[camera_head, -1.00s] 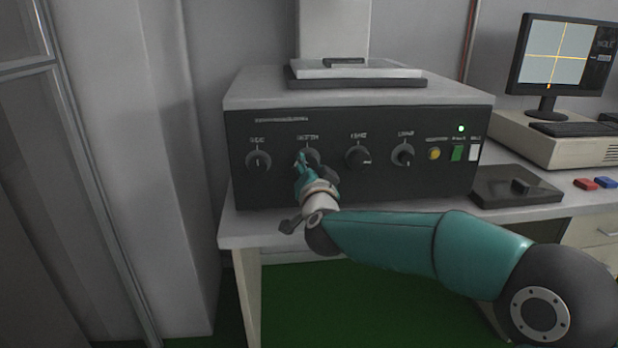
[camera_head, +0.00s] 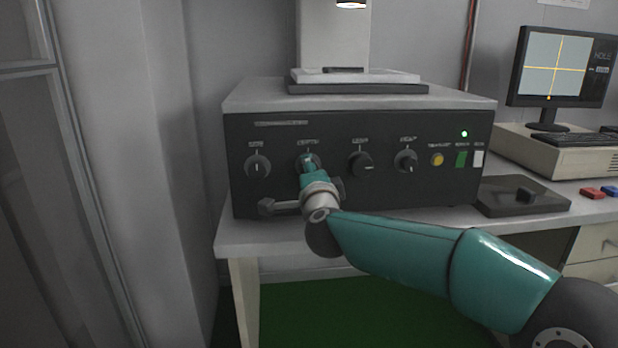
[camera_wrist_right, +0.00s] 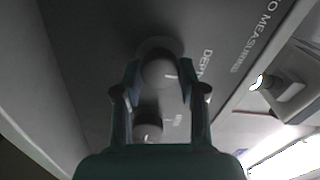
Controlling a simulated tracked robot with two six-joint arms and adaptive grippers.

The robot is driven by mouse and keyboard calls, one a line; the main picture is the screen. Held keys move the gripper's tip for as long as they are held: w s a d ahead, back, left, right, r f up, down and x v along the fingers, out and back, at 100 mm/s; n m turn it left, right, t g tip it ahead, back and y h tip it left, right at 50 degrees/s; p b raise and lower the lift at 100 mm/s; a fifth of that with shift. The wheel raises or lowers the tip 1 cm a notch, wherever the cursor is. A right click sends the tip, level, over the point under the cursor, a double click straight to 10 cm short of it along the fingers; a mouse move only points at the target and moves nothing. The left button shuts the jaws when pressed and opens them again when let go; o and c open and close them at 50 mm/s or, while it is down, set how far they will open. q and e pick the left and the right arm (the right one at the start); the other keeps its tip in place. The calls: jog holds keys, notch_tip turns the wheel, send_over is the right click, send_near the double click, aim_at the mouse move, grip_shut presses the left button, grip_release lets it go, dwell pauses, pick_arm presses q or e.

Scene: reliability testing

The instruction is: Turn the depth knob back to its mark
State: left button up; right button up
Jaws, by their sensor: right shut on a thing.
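The depth knob (camera_head: 303,158) is the second round dark knob from the left on the black panel of the grey unit. My right gripper (camera_head: 309,167) is at its front and hides most of it in the head view. In the right wrist view the depth knob (camera_wrist_right: 157,72) sits between the two fingers of my right gripper (camera_wrist_right: 158,78), which are shut on it. A short white line shows on the knob's face, on the side toward the "DEPTH" lettering (camera_wrist_right: 205,63). Whether it lines up exactly with the panel mark cannot be told. My left gripper is not in view.
Another knob (camera_head: 257,167) is at the left, and two more (camera_head: 361,165) are at the right. A yellow button (camera_head: 437,159) and a lit green lamp (camera_head: 464,133) are farther right. A dark flat box (camera_head: 522,196) and a monitor (camera_head: 562,67) stand on the desk.

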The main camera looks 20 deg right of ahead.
jog(key=shift+d+f, duration=0.1)
jog(key=shift+f, duration=0.15)
jog(key=o, duration=1.1)
jog(key=shift+o, duration=0.2)
jog(key=shift+r, duration=0.1)
jog(key=shift+s, duration=0.1)
jog(key=v, duration=1.1)
jog(key=shift+s, duration=0.35)
